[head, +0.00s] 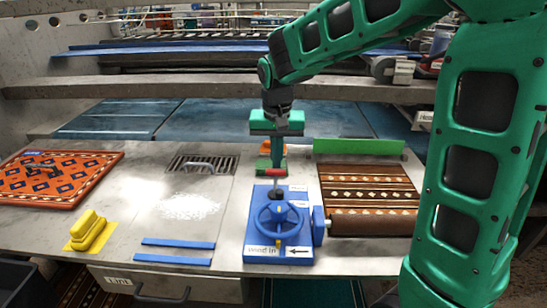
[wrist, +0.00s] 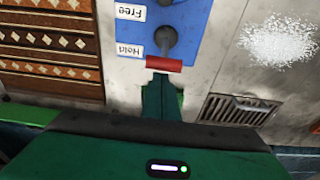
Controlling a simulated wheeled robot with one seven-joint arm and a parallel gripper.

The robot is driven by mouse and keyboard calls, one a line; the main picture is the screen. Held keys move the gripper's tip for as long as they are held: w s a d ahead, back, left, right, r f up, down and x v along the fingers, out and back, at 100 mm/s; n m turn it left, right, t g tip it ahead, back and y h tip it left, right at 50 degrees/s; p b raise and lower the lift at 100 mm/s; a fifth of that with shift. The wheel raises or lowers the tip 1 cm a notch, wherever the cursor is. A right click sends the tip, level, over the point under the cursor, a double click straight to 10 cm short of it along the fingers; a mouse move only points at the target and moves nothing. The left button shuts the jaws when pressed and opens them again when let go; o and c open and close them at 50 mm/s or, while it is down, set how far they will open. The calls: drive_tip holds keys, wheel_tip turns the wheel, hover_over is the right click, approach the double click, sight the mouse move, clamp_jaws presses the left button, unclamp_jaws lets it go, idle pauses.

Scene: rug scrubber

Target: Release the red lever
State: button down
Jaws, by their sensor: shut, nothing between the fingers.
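The red lever (head: 275,173) stands on the blue winder unit (head: 262,228), near its back edge in the head view. In the wrist view the lever's red crossbar (wrist: 164,65) lies beside the label "Hold", on a grey arm from a dark round pivot. The label "Free" is farther along the unit, away from my gripper. My gripper (wrist: 160,84) is shut and empty, fingers pointing down, right beside the crossbar on its outer side. I cannot tell whether they touch. In the head view my gripper (head: 278,164) is just behind the lever.
The blue handwheel (head: 278,221) is at the unit's front. A patterned rug (head: 368,187) on a roller lies to the right, with a green bar (head: 358,146) behind it. A drain grate (head: 203,165), white powder (head: 190,206) and a yellow brush (head: 88,231) are to the left.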

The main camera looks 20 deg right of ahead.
drive_tip(key=shift+a, duration=0.1)
idle(0.3)
drive_tip(key=shift+s+a+r, duration=0.1)
drive_tip(key=shift+s+a, duration=0.1)
drive_tip(key=shift+d+t, duration=0.1)
drive_tip(key=shift+t, duration=0.3)
drive_tip(key=shift+s+r, duration=0.1)
drive_tip(key=shift+s, duration=0.1)
